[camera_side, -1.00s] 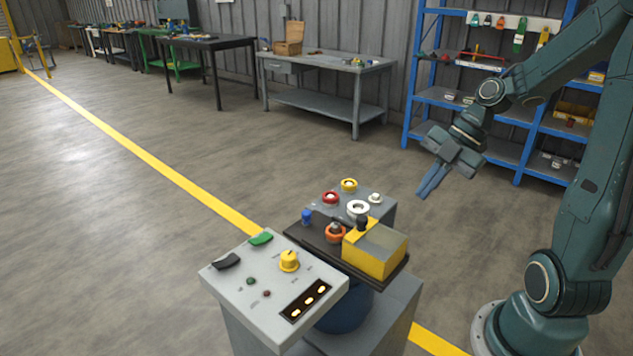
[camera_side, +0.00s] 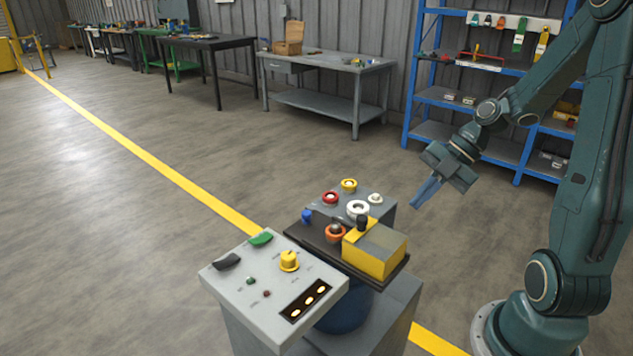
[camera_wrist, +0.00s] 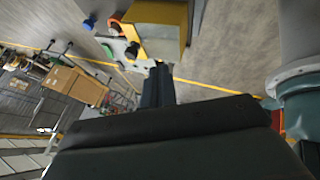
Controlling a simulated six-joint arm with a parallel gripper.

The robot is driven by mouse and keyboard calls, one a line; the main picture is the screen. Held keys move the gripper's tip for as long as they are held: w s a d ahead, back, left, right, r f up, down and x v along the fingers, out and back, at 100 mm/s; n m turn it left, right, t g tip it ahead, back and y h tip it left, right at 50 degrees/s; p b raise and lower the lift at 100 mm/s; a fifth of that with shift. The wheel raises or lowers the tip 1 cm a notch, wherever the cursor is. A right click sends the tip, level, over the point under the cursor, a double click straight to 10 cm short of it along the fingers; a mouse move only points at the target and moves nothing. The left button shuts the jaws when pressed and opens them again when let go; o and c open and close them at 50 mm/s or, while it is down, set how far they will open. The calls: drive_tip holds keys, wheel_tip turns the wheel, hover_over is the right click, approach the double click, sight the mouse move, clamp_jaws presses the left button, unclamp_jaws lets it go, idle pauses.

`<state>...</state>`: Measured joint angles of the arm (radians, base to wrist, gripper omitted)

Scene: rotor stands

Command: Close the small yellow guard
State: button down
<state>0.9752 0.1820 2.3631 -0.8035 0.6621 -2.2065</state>
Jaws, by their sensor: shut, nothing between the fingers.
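The small yellow guard (camera_side: 374,250) is a box with yellow sides and a greyish top, at the right end of the dark plate (camera_side: 320,246) on the stand. A black knob (camera_side: 362,223) sits at its back left corner. The guard also shows at the top of the wrist view (camera_wrist: 158,32), partly cut off. My gripper (camera_side: 418,204) is shut and empty, in the air to the right of and behind the guard, clear of it. Its blue fingers point down and left. In the wrist view the fingers (camera_wrist: 158,72) show end-on below the guard.
Beside the guard stand an orange ring knob (camera_side: 335,233) and a blue knob (camera_side: 307,216). A grey panel (camera_side: 270,285) with a yellow knob lies in front, and another panel (camera_side: 386,208) with rings behind.

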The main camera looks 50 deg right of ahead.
sight(365, 233)
drive_tip(key=x, duration=0.5)
drive_tip(key=w+x, duration=0.1)
drive_tip(key=x, duration=0.1)
drive_tip(key=shift+w+a, duration=0.3)
drive_tip(key=shift+w, duration=0.5)
drive_tip(key=shift+w+a, duration=0.15)
drive_tip(key=shift+w, duration=0.5)
drive_tip(key=w, duration=1.1)
drive_tip(key=shift+w, duration=0.3)
